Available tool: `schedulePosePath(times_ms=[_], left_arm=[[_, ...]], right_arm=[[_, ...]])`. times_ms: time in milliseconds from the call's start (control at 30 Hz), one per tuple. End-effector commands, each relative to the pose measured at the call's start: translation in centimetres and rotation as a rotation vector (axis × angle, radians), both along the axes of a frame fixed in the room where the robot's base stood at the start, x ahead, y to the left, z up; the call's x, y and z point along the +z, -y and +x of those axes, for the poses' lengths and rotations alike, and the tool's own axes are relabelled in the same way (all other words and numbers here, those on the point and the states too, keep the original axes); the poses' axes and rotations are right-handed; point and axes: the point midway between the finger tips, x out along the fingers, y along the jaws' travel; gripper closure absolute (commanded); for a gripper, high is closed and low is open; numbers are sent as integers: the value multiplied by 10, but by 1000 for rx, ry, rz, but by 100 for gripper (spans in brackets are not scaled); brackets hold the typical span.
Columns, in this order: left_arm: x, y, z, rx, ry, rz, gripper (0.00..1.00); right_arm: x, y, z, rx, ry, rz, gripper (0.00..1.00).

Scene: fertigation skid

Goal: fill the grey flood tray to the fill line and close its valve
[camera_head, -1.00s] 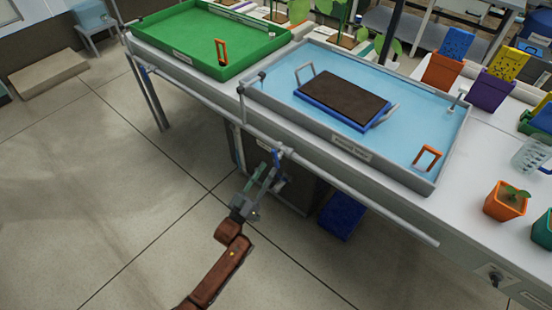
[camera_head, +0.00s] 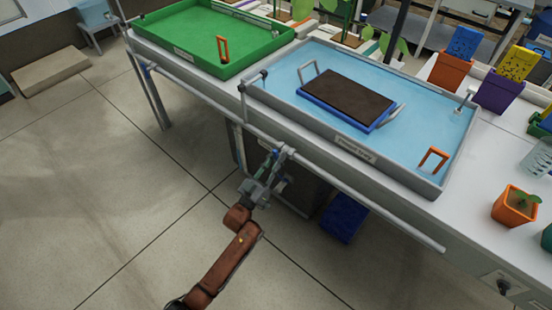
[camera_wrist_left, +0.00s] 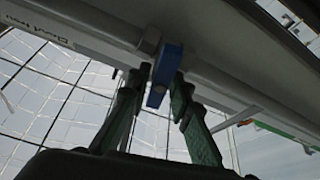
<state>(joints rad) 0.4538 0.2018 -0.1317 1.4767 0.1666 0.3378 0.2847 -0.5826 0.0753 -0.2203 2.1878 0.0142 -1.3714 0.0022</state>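The grey flood tray (camera_head: 390,166) sits on the bench and holds pale blue water. A blue carrier with a dark brown top (camera_head: 345,95) is in the water. An orange frame-shaped marker (camera_head: 432,159) stands at the tray's near right corner; I cannot make out a fill line. My left gripper (camera_head: 277,158) is at the pipe below the tray's near edge. In the left wrist view a blue valve handle (camera_wrist_left: 164,76) lies between the fingertips of this gripper (camera_wrist_left: 161,82). The fingers are close on both sides; I cannot tell whether they grip it. My right gripper is out of view.
A green tray (camera_head: 180,51) stands to the left on the same bench. A long grey rail (camera_head: 365,201) runs along the bench front. A potted seedling (camera_head: 515,205) stands at the right. A dark blue box (camera_head: 342,217) is under the bench. The floor in front is clear.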

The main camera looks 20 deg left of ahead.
Motion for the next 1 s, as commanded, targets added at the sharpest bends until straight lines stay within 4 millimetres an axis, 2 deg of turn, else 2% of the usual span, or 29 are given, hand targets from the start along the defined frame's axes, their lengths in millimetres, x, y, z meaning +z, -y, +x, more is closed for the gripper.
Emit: schedulePosePath(times_ms=[267, 467, 733, 967, 1000], left_arm=[[0, 0, 0, 0, 0, 0, 100], [-1, -1, 0, 1, 3, 11, 100], [-1, 0, 0, 0, 75, 216, 100], [-1, 1, -1, 0, 79, 221, 100], [-1, 1, -1, 1, 79, 221, 84]], right_arm=[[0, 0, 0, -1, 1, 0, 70], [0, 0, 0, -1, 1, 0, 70], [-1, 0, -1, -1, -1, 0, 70], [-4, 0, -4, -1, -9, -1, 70], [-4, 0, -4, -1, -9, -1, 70]])
